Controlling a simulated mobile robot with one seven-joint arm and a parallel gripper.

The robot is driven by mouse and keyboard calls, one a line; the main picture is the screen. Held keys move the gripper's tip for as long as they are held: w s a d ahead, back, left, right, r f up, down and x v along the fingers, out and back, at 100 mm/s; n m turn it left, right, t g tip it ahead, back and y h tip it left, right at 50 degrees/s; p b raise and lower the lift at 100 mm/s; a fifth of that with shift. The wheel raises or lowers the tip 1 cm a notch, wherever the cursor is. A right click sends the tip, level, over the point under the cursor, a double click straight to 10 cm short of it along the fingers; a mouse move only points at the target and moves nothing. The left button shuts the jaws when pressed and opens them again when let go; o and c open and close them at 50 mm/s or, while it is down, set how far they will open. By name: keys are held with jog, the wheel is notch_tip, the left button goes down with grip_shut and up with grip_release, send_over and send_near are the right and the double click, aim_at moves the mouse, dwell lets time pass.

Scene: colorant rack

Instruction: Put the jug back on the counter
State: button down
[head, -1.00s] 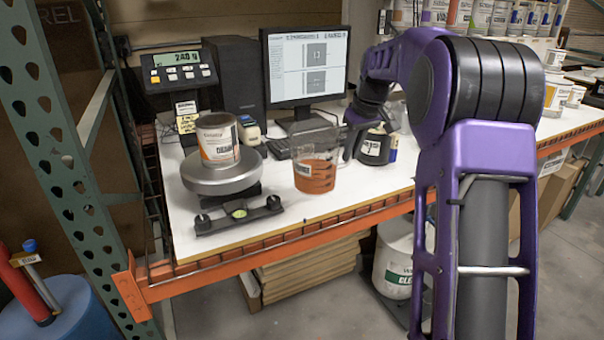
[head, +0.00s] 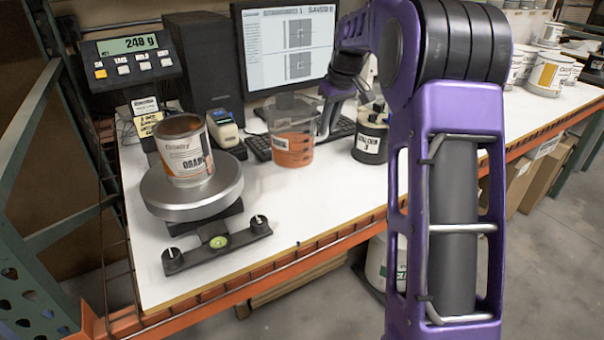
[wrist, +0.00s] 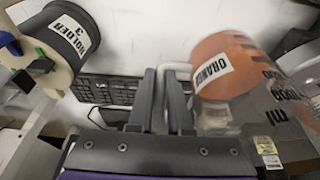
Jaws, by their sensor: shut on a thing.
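The jug (head: 291,140) is clear, with orange liquid low in it, and looks roughly upright in the head view. My gripper (head: 328,112) is at its right side, shut on its handle. In the wrist view, the jug (wrist: 228,68), with an "ORANGE" label, is right of the two fingers of my gripper (wrist: 163,80), and a pale handle shows at the fingertips. The white counter (head: 300,205) is below the jug. I cannot tell whether the jug's base touches it.
A labelled can (head: 187,155) sits on the round scale pan (head: 200,200) at left. A black "HOLDER 3" container (head: 371,138) stands right of the jug. The keyboard (head: 258,147) and monitor (head: 287,50) are behind. The counter's front middle is clear.

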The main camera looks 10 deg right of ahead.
notch_tip(320, 180, down, 9)
jog(key=shift+f+b, duration=0.1)
jog(key=shift+b, duration=0.45)
jog(key=c, duration=0.8)
grip_release()
jog(key=shift+f, duration=0.15)
jog(key=shift+c, duration=0.2)
jog(key=p+v, duration=0.1)
jog(key=v, duration=1.1)
